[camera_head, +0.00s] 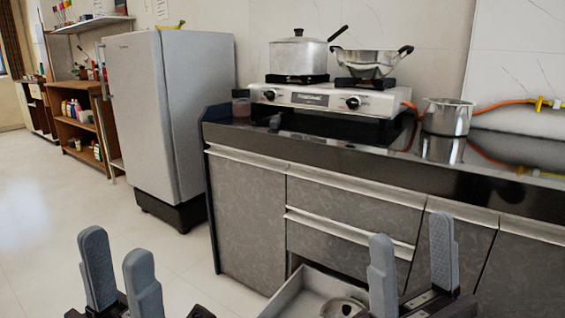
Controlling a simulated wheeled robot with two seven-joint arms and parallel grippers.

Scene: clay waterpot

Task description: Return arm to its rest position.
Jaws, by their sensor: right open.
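My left gripper (121,277) is at the bottom left of the head view, its two grey fingers apart with nothing between them. It is over the floor, in front of the fridge and left of the counter. My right gripper (412,272) is at the bottom right, its grey fingers apart and empty. It is in front of the cabinet fronts, beside an open drawer. The arm links behind both grippers are mostly below the picture edge.
An open drawer (283,294) juts out near my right gripper with a metal item (343,305) in it. The dark counter (300,146) carries a stove (318,98) with two pots and a steel pot (447,117). A fridge (158,115) stands left. The floor (45,215) is clear.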

